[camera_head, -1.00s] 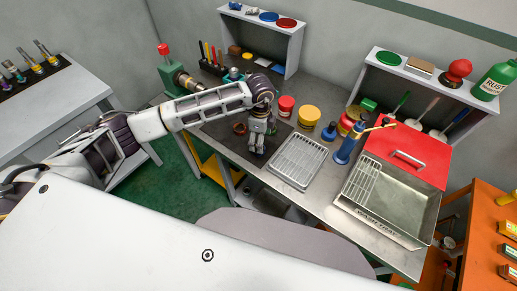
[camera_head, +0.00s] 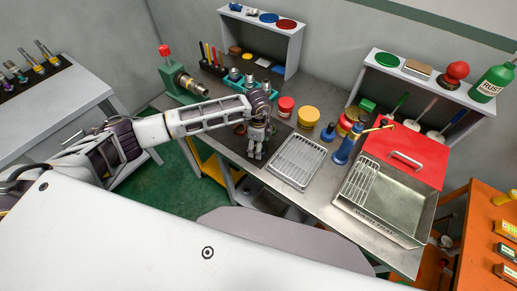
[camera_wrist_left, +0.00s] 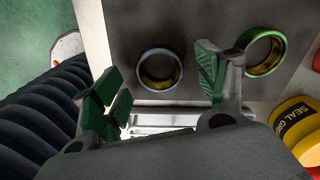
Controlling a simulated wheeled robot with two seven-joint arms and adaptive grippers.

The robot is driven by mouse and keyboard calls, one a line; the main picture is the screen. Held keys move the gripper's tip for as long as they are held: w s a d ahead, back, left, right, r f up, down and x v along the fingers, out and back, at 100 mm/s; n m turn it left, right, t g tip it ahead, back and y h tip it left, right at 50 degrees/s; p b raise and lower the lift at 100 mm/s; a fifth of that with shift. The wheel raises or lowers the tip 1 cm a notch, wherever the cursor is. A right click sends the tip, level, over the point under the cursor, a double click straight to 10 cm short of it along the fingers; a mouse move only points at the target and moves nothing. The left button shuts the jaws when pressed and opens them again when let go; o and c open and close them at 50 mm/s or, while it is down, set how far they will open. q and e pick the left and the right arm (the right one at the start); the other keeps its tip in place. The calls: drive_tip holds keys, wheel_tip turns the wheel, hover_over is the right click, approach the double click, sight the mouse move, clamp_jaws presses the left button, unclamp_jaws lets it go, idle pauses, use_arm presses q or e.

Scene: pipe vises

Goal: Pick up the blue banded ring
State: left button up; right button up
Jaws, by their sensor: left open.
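The blue banded ring (camera_wrist_left: 141,70) lies flat on the dark mat in the left wrist view, with a blue outer edge and a yellowish inner wall. It shows in the gap between the two green-padded fingers of my left gripper (camera_wrist_left: 158,77), somewhat beyond them; no finger touches it. A green banded ring (camera_wrist_left: 282,50) lies to its right, just beyond the right finger. In the head view my left gripper (camera_head: 255,150) hangs over the mat on the bench, open and empty. There the blue ring cannot be made out clearly. My right gripper is not in view.
Right of the gripper are a wire-rack tray (camera_head: 297,162), a red tin (camera_head: 286,107) and a yellow tin (camera_head: 308,117). A blue stand (camera_head: 344,150) and an open red-lidded metal box (camera_head: 405,200) are further right. A green vise (camera_head: 172,78) stands at the back left.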

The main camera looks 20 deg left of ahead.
use_arm(q)
drive_tip(key=shift+f, duration=0.7)
drive_tip(key=c, duration=1.2)
drive_tip(key=shift+o, duration=0.2)
drive_tip(key=shift+r, duration=0.15)
